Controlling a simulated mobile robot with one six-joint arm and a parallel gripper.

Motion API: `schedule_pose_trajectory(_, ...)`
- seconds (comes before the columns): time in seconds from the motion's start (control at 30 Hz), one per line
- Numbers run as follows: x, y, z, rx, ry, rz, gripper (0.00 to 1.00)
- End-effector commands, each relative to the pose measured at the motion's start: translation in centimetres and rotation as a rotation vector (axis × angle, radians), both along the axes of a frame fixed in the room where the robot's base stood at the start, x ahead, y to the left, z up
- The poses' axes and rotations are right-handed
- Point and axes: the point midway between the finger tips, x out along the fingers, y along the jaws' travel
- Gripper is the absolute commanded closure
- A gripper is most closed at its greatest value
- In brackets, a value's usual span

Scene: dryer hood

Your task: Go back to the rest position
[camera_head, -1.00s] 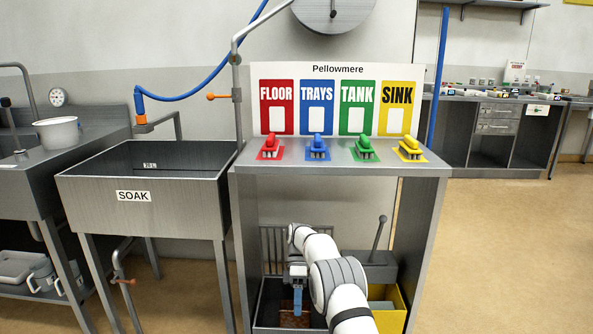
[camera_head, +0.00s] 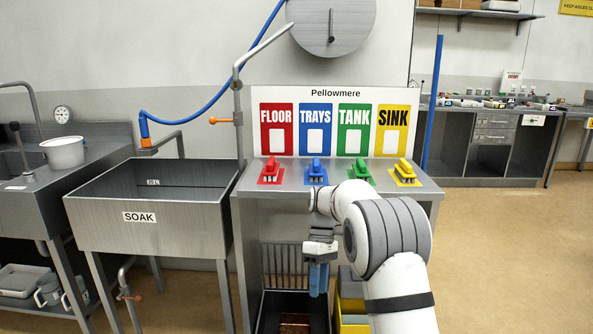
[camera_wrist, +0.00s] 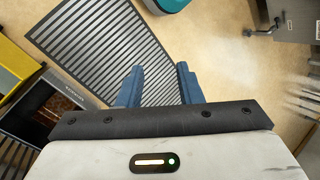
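My gripper (camera_head: 318,280) hangs with its blue fingers pointing down, in front of the metal bench and below its top. In the wrist view my gripper (camera_wrist: 158,78) has its two blue fingers apart, with nothing between them. Beneath the fingers in that view lies a dark striped mat (camera_wrist: 100,40) on the tan floor. Red (camera_head: 270,172), blue (camera_head: 316,171), green (camera_head: 359,172) and yellow (camera_head: 405,173) brushes stand on the bench top, each below a sign of its colour. My arm comes close to the blue and green ones in the picture.
Below the bench are a dark bin (camera_head: 265,310) with something brown inside and a yellow bin (camera_head: 352,310), partly hidden by my arm. A SOAK sink (camera_head: 150,205) stands at the left. The floor (camera_head: 510,260) at the right is clear.

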Motion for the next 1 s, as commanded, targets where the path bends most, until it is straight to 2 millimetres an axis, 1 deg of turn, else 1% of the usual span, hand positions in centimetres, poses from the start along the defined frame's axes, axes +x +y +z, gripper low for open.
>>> schedule_pose_trajectory(0.03,-1.2,-0.7,3.4,-0.022,-0.036,-0.046,0.67)
schedule_pose_trajectory(0.1,-2.7,-1.5,6.0,-0.053,-0.081,-0.115,0.67)
schedule_pose_trajectory(0.17,-4.1,-2.2,8.2,-0.078,-0.122,-0.174,0.67)
schedule_pose_trajectory(0.2,-5.1,-2.7,9.5,-0.094,-0.146,-0.213,0.67)
schedule_pose_trajectory(0.27,-6.7,-3.4,11.5,-0.116,-0.186,-0.273,0.67)
schedule_pose_trajectory(0.3,-7.8,-3.9,12.7,-0.128,-0.212,-0.314,0.67)
schedule_pose_trajectory(0.37,-9.5,-4.5,14.4,-0.146,-0.25,-0.375,0.67)
schedule_pose_trajectory(0.4,-10.6,-4.9,15.4,-0.157,-0.276,-0.416,0.67)
schedule_pose_trajectory(0.47,-12.4,-5.6,16.9,-0.173,-0.314,-0.478,0.67)
schedule_pose_trajectory(0.5,-13.6,-6.0,17.8,-0.181,-0.339,-0.519,0.67)
schedule_pose_trajectory(0.57,-15.5,-6.5,19.0,-0.192,-0.377,-0.581,0.67)
schedule_pose_trajectory(0.6,-16.7,-6.9,19.8,-0.197,-0.402,-0.624,0.67)
schedule_pose_trajectory(0.73,-20.7,-8.0,21.7,-0.212,-0.481,-0.758,0.67)
schedule_pose_trajectory(0.8,-22.8,-8.5,22.3,-0.214,-0.519,-0.829,0.67)
schedule_pose_trajectory(0.9,-25.2,-9.0,22.8,-0.212,-0.565,-0.915,0.67)
schedule_pose_trajectory(1.0,-26.9,-9.3,22.8,-0.21,-0.598,-0.978,0.67)
